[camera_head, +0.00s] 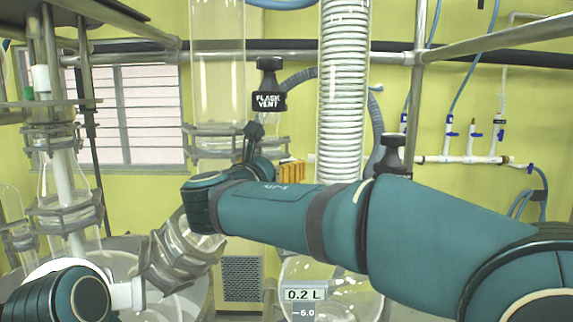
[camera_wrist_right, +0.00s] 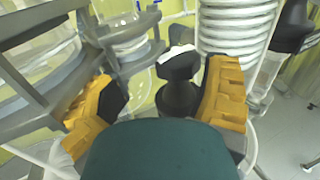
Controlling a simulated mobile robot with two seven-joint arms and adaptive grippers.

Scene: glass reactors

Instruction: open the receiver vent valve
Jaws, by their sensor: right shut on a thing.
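In the wrist view a black valve knob (camera_wrist_right: 180,92) with a pale label edge on top stands between the two yellow ridged fingers of my right gripper (camera_wrist_right: 166,95). The gripper is closed on this knob; the label cannot be read from here. In the head view, a yellow finger of the right gripper (camera_head: 291,171) shows behind my teal forearm, which hides the held knob. A black valve marked FLASK VENT (camera_head: 268,97) sits above it, apart from the gripper. My left gripper is not in view; only part of the left arm shows at bottom left.
Another black knob (camera_head: 391,150) stands right of the white coiled hose (camera_head: 343,90). A glass column (camera_head: 218,60) rises behind the gripper. A glass flask with a 0.2 L readout (camera_head: 304,294) hangs below my forearm. Grey clamps and glassware (camera_head: 66,180) crowd the left.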

